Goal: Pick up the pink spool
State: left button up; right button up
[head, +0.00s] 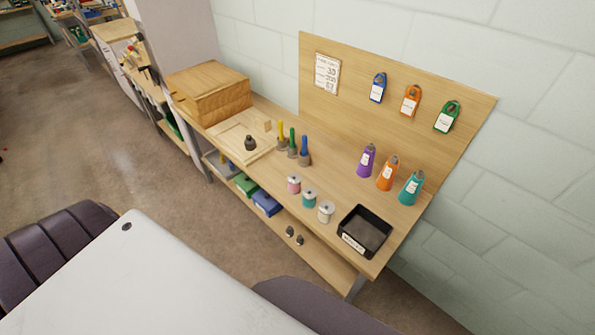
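The pink spool (293,184) stands upright on the wooden workbench (333,187), near its front edge. It is the leftmost of a row of three spools. A teal spool (309,199) and a white spool (326,212) stand to its right, with small gaps between them. Nothing covers the pink spool. Neither of my grippers shows in the head view, so their state and distance from the spool cannot be seen.
A black tray (347,244) sits right of the spools. Purple (366,160), orange (387,173) and teal (411,188) cones stand behind. Yellow, green and blue pegs (304,151) stand left, near a wooden box (208,92). A pegboard (390,100) rises at the back.

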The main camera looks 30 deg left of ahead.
aim_at(294, 180)
jog(key=u, duration=1)
